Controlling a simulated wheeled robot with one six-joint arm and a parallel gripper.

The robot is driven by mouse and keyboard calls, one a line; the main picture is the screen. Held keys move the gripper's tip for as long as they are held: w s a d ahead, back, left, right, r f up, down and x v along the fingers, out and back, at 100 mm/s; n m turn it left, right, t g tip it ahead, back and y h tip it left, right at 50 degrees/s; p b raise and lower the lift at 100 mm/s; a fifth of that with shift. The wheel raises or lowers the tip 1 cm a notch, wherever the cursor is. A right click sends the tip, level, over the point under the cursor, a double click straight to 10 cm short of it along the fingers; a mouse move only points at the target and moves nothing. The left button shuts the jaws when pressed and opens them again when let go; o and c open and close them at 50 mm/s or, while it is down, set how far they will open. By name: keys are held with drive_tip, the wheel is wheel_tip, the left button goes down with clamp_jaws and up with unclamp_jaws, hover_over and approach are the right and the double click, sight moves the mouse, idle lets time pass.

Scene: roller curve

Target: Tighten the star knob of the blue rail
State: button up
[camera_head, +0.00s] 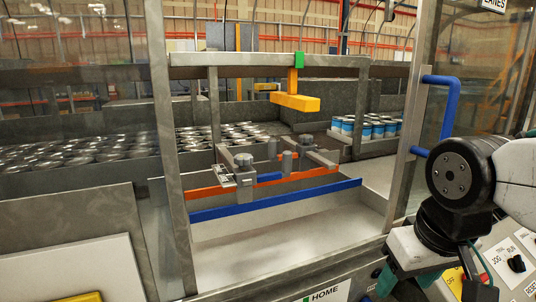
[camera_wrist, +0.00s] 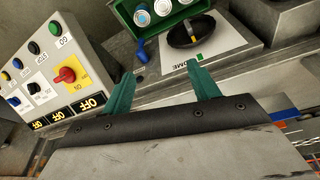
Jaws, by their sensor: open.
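The blue rail (camera_head: 280,199) runs across the front of the open bay in the head view, with an orange rail (camera_head: 265,180) behind it. Grey knob-like parts stand on brackets at the rails, one at left (camera_head: 244,161) and one farther back at right (camera_head: 306,142). They are small, and I cannot tell which is the blue rail's star knob. My gripper (camera_wrist: 160,70) is open and empty in the wrist view, its two teal fingers spread apart. It is over the front of the machine, away from the rails, which I cannot make out clearly in that view.
A control panel (camera_wrist: 50,72) with buttons and a red switch is left in the wrist view. Beyond the fingers are a black handwheel (camera_wrist: 192,30) and a green tray (camera_wrist: 181,14) of cans.

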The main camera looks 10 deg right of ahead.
drive_tip(key=w+a+n+t, duration=0.1)
drive_tip(key=w+a+t, duration=0.3)
drive_tip(key=w, duration=0.6)
drive_tip(key=n+t+y, duration=0.3)
drive_tip(key=t+y, duration=0.4)
drive_tip(key=t, duration=0.2)
approach(241, 156)
drive_tip(key=w, duration=0.1)
drive_tip(key=w+f, duration=0.1)
drive_tip(key=w, duration=0.2)
drive_tip(key=shift+a+f, duration=0.25)
drive_tip(key=shift+a, duration=0.15)
drive_tip(key=shift+w+a+r, duration=0.1)
drive_tip(key=shift+w+a, duration=0.1)
drive_tip(key=shift+w, duration=0.1)
drive_tip(key=x, duration=0.7)
drive_tip(key=shift+r, duration=0.2)
drive_tip(key=c, duration=1)
